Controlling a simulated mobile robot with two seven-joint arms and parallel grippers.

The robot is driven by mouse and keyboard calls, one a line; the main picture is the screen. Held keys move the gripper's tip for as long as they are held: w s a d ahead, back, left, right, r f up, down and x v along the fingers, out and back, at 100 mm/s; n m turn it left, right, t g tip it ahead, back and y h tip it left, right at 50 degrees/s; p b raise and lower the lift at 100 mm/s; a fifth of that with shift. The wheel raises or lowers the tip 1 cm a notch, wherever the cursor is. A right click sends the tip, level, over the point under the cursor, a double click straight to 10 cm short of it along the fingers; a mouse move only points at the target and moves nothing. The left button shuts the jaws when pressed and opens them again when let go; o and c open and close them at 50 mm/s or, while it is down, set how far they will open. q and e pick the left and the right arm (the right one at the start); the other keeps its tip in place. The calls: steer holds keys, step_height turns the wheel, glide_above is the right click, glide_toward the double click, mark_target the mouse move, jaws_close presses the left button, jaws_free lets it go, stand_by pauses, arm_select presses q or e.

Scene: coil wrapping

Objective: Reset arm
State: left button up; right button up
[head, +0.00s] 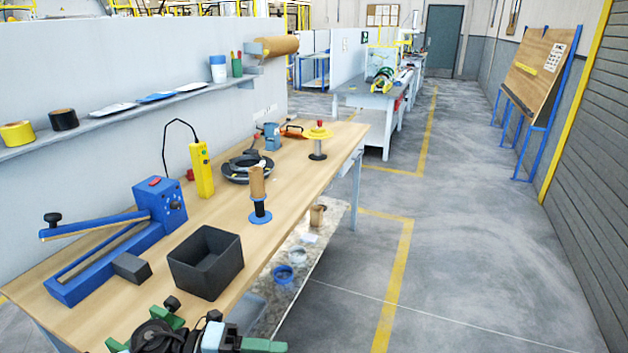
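Neither of my grippers can be made out in the head view, and no arm of mine is clearly visible. A green and black device with dark knobs (165,335) is cut off by the bottom edge, at the near end of the wooden workbench (125,222); I cannot tell what it is. A black coil ring (249,168) lies on the bench farther back.
On the bench stand a blue lever tool (110,255), a dark open bin (206,262), a yellow handheld controller (201,170), a brown roll on a blue-based stand (258,190) and a yellow-disc stand (317,133). Open floor (470,260) lies to the right.

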arm_select(q)
steer(key=s+a+f+n+t+y, duration=0.2)
steer(key=a+f+n+t+y, duration=0.4)
steer(key=n, duration=0.8)
steer(key=s+a+f+n+t+y, duration=0.1)
steer(key=a+f+n+t+y, duration=0.2)
steer(key=f+n+t+y, duration=0.7)
steer(key=s+a+f+n+g, duration=0.2)
steer(key=s+f+n+g, duration=0.1)
steer(key=s, duration=0.4)
steer(key=s+a+f+n+g+h, duration=0.1)
steer(key=s+a+f+n+g, duration=0.1)
steer(key=s+f+n, duration=0.4)
steer(key=shift+s+a+n+g, duration=0.15)
steer(key=shift+s+n+g, duration=0.3)
steer(key=shift+g, duration=0.25)
